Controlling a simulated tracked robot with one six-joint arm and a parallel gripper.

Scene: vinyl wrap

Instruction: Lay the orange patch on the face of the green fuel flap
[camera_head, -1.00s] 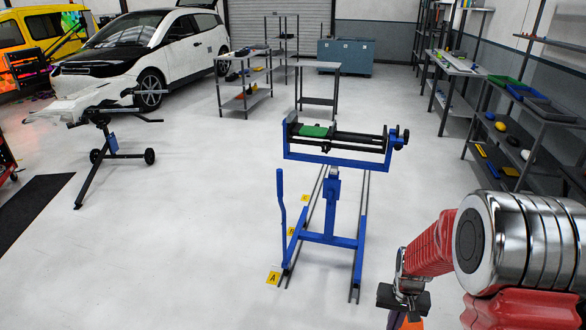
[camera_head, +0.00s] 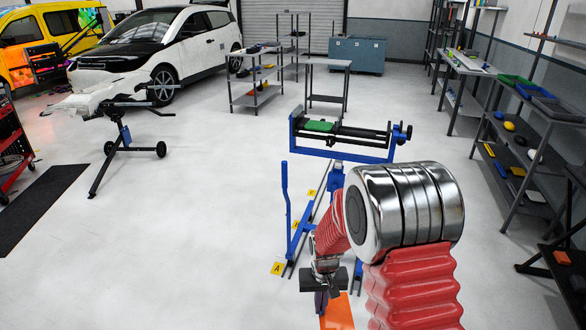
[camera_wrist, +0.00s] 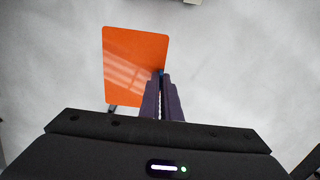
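The orange patch (camera_wrist: 133,60) is a flat, glossy rounded rectangle. It hangs over the floor, held near its edge between the two purple fingers of my gripper (camera_wrist: 162,78). In the head view the patch (camera_head: 338,312) shows at the bottom, partly cut off by the frame and beside my gripper (camera_head: 322,300). The green fuel flap (camera_head: 319,126) lies flat at the left part of a black clamp on a blue stand, beyond and above my gripper in the picture. My gripper is well apart from it. The flap is not visible in the wrist view.
The blue stand (camera_head: 340,152) is on floor rails with yellow markers, one lettered A (camera_head: 278,268). A blue lever (camera_head: 285,205) rises at its left. Shelves (camera_head: 520,130) line the right. Open floor (camera_head: 190,240) lies left of the stand.

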